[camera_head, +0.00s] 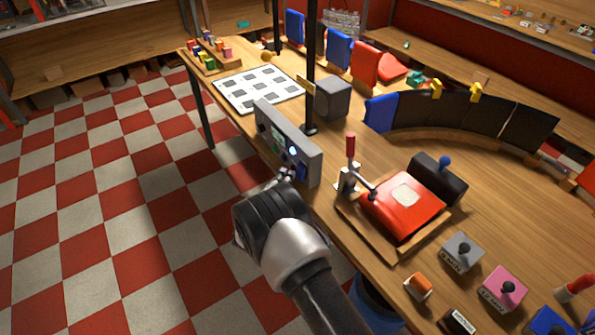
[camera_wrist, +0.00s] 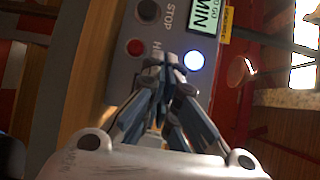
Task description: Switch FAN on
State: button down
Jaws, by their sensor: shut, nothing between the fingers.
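A grey control box (camera_head: 310,163) stands at the table's left edge, its front facing the aisle. In the wrist view the box face (camera_wrist: 122,72) carries a dark button (camera_wrist: 148,10) by the word STOP, a red button (camera_wrist: 135,47), a glowing white-blue button (camera_wrist: 193,61) and a green display (camera_wrist: 205,14) reading MIN. My gripper (camera_head: 285,176) is shut and empty, its fingertips close in front of the lower part of the box. In the wrist view the fingertips (camera_wrist: 168,66) lie between the red and lit buttons and hide part of a label. Contact cannot be told. I read no FAN label.
A dark post (camera_head: 311,60) stands behind the box. A red press-like device (camera_head: 400,215) with a lever is to its right, and small labelled switch boxes (camera_head: 462,252) are nearer. The checkered floor on the left is clear.

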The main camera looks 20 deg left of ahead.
jog(key=shift+s+a+f, duration=0.1)
jog(key=shift+s+a, duration=0.05)
jog(key=shift+s, duration=0.05)
jog(key=shift+s+a+f+b, duration=0.5)
jog(key=shift+s+a+b, duration=0.1)
jog(key=shift+s+a, duration=0.2)
jog(key=shift+s+a+f+b, duration=0.55)
jog(key=shift+s+a, duration=0.1)
jog(key=shift+s, duration=0.25)
